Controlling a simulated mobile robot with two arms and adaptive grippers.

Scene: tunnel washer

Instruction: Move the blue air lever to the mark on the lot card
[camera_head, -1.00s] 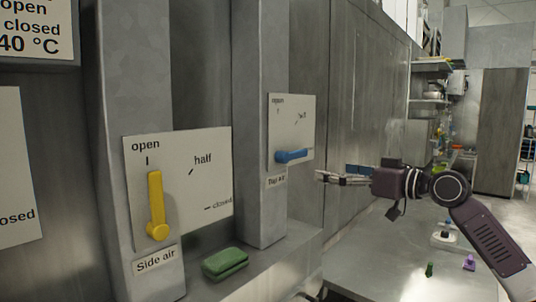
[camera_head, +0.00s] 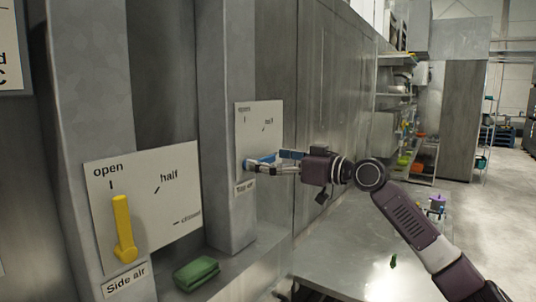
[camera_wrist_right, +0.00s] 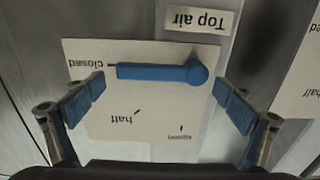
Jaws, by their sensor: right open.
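The blue air lever (camera_head: 257,160) is on a white plate (camera_head: 260,117) labelled "Top air". In the right wrist view the blue lever (camera_wrist_right: 155,71) lies along the "closed" mark, its round hub at the other end. My right gripper (camera_head: 272,163) is at this plate, partly covering the lever. In the right wrist view my right gripper (camera_wrist_right: 160,98) is open, its blue-padded fingers on either side of the lever, with gaps to it. A white card (camera_head: 10,48) at the upper left is mostly cut off; only a "d" and a "C" show. My left gripper is out of view.
A yellow lever (camera_head: 123,228) on the "Side air" plate (camera_head: 160,205) points to "open". A green sponge (camera_head: 197,273) lies on the ledge below. A metal table (camera_head: 345,250) with small items stands at the right. Grey posts flank the plates.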

